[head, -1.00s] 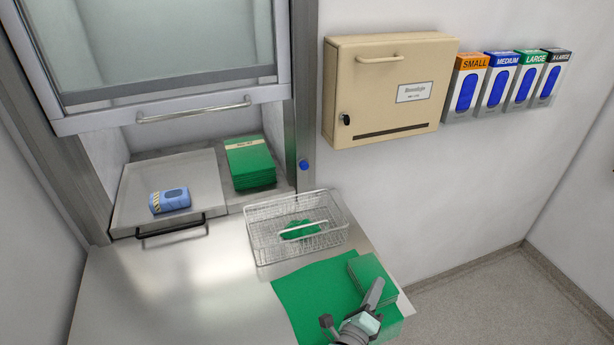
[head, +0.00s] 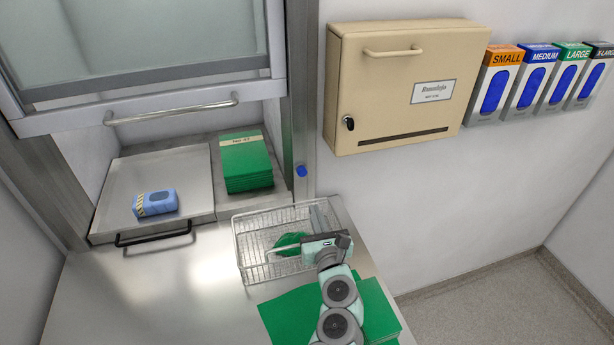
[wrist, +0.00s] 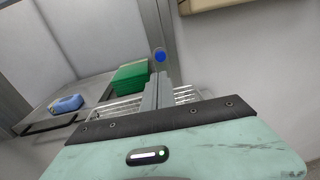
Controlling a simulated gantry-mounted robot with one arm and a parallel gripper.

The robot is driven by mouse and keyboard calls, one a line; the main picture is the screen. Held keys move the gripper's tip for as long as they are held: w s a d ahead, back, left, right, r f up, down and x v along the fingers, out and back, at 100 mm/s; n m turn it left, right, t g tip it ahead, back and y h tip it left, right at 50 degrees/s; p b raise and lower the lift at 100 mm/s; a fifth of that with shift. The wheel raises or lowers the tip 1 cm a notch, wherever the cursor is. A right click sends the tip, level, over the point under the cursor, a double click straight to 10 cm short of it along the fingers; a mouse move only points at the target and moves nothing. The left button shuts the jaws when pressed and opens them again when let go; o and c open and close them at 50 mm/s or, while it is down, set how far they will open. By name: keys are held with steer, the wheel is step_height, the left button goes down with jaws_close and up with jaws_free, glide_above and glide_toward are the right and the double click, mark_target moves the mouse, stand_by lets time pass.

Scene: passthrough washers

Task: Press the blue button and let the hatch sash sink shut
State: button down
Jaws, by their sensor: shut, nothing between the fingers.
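The blue button (head: 301,170) sits on the metal post at the right side of the hatch. In the wrist view the button (wrist: 160,56) shows just beyond my fingertips. The hatch sash (head: 150,60) is raised, with its bar handle (head: 172,110) above the opening. My gripper (head: 318,208) is shut and empty over the wire basket, below the button and apart from it. My gripper also shows in the wrist view (wrist: 160,76), fingers together and pointing toward the post.
A blue and white pack (head: 156,202) lies on the steel tray (head: 112,190) in the hatch, beside a green stack (head: 246,160). The wire basket (head: 250,262) holds something green. Green sheets (head: 285,315) lie in front. A beige wall cabinet (head: 395,85) and glove boxes (head: 500,85) hang right.

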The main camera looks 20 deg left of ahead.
steer(key=p, duration=0.1)
glide_toward(302, 174)
steer(key=x, duration=0.4)
steer(key=shift+w+a, duration=0.2)
steer(key=shift+w, duration=0.15)
steer(key=shift+w+a, duration=0.4)
steer(key=shift+w, duration=0.15)
steer(key=shift+w+b, duration=0.3)
steer(key=shift+w, duration=0.05)
steer(key=shift+w+a, duration=0.1)
steer(key=shift+a, duration=0.05)
